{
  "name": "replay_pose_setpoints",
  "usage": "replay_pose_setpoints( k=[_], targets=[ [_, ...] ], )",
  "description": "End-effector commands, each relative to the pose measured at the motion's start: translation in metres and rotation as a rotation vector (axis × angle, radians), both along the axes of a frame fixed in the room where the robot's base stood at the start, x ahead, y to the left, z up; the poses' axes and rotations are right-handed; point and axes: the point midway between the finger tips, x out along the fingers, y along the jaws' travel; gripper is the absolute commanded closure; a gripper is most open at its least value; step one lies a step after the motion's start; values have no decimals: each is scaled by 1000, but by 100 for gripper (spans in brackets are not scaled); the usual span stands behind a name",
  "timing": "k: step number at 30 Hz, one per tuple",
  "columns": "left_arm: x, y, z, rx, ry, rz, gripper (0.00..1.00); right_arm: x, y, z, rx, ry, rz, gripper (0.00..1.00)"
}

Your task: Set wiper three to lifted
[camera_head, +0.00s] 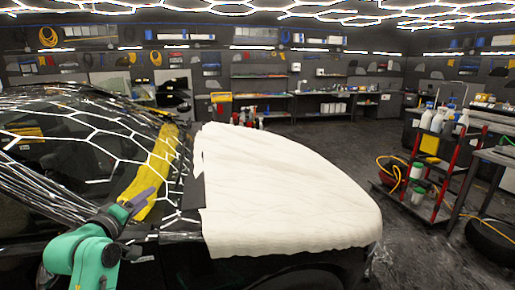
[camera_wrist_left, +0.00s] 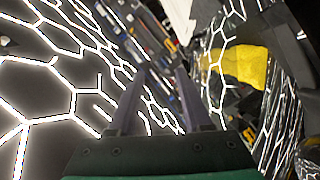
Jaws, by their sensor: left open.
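A dark car fills the left of the head view, its windshield (camera_head: 85,135) covered in hexagonal light reflections. I cannot make out wiper three or any other wiper against the dark glass and cowl. A yellow cloth (camera_head: 158,170) lies along the windshield's lower edge; it also shows in the left wrist view (camera_wrist_left: 238,66). My left gripper (camera_head: 147,198) is over the near end of this cloth, and I cannot tell whether it touches anything. In the left wrist view its two grey fingers (camera_wrist_left: 160,85) stand apart with nothing held between them. My right gripper is out of view.
A white cover (camera_head: 280,190) lies over the hood, right of the windshield. A red cart (camera_head: 430,175) with bottles stands at the right, near a tyre (camera_head: 490,240). Workbenches (camera_head: 320,105) line the back wall. Dark floor is clear between car and cart.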

Motion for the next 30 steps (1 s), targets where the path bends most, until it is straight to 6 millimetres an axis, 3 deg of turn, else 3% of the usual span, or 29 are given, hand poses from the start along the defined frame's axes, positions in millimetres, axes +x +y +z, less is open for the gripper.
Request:
replay_pose_setpoints(
  k=[10,17,20,23,26,30],
  targets=[
    [10,2,-84,63,113,9,50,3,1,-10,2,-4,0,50],
    [9,2,-175,145,233,6,50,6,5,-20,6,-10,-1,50],
    [2,1,-229,196,305,-2,50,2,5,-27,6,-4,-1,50],
    [-14,-1,-301,267,400,-24,50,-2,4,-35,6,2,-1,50],
    [-46,-5,-389,360,517,-64,50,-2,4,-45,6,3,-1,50],
    [-111,-13,-504,503,675,-156,50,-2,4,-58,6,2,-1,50]
  ],
)
